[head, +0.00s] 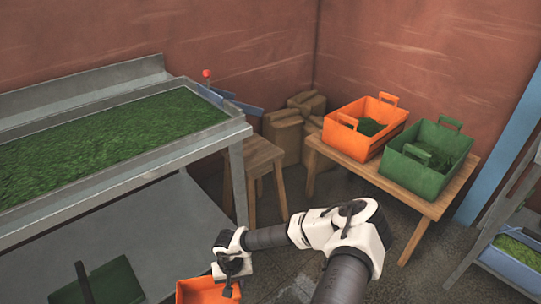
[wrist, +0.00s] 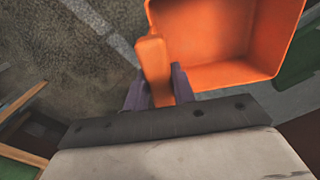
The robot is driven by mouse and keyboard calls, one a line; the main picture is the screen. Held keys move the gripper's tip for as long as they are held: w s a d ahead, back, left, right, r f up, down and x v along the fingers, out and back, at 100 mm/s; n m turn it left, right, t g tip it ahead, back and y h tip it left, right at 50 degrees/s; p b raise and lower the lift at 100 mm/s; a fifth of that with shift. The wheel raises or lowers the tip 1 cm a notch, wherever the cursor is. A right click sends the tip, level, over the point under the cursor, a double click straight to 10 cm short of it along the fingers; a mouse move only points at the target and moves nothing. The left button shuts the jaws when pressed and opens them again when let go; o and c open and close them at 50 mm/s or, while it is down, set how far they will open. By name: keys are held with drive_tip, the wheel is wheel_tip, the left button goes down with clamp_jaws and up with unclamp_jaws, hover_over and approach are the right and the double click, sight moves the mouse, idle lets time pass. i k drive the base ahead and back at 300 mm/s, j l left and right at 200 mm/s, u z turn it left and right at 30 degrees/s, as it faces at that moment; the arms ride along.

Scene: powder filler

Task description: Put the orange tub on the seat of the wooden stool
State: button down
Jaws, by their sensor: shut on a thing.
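An orange tub (head: 205,292) hangs from my gripper (head: 229,286) at the bottom edge of the head view, partly cut off. In the wrist view my gripper (wrist: 158,88) is shut on the upright handle of the orange tub (wrist: 225,40), and the inside of the tub looks empty. The wooden stool (head: 262,153) stands beyond my gripper, beside the right end of the metal table. Its seat looks bare where it shows; the table's corner and leg hide its left part.
A metal table (head: 190,150) holds a bed of green material. A wooden bench (head: 425,205) carries another orange tub (head: 350,140) and a green tub (head: 430,170). Brown sacks (head: 284,135) stand behind the stool. A rack with a blue tub (head: 512,262) is at right.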

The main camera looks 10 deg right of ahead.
sight(252, 150)
drive_tip(key=i+l, duration=0.2)
drive_tip(key=l, duration=0.25)
drive_tip(key=i+l+z, duration=0.1)
drive_tip(key=l, duration=0.3)
drive_tip(key=i+l, duration=0.35)
drive_tip(key=i+l+z, duration=0.1)
drive_tip(key=l, duration=0.4)
drive_tip(key=i, duration=0.1)
